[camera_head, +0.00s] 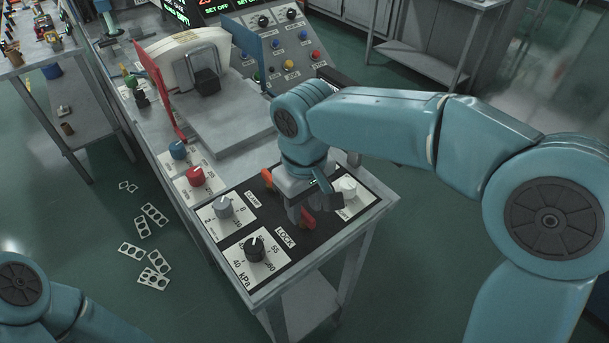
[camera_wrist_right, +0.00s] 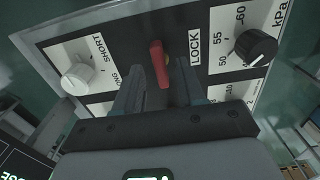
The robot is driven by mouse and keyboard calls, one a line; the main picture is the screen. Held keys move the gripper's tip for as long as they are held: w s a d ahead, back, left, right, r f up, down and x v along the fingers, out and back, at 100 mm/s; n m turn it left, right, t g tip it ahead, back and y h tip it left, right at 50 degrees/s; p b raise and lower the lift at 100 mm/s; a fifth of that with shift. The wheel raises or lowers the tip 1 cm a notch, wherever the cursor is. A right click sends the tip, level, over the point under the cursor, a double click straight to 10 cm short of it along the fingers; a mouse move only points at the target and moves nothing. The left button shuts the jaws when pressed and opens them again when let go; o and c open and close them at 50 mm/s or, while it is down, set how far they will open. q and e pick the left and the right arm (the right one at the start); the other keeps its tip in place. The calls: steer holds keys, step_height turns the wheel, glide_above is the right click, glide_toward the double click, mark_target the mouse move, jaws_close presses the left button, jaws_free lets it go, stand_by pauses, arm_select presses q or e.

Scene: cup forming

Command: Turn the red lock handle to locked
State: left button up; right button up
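The red lock handle (camera_wrist_right: 160,65) stands on the black panel beside the LOCK label in the right wrist view. In the head view part of it (camera_head: 307,219) shows next to my right gripper (camera_head: 307,208), and the rest is hidden behind the gripper. In the wrist view my right gripper (camera_wrist_right: 160,85) has its fingers apart, with the handle's near end between them. A gap shows on the left of the handle; whether the right finger touches it I cannot tell. My left gripper is out of view.
A black kPa knob (camera_head: 254,248), a grey knob (camera_head: 224,206) and a white knob (camera_head: 346,188) surround the handle on the panel. An orange handle (camera_head: 267,178) is by the CLAMP label.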

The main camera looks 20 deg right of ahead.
mark_target(305, 212)
step_height(305, 212, up, 15)
steer(key=p, duration=0.2)
steer(key=shift+r, duration=0.15)
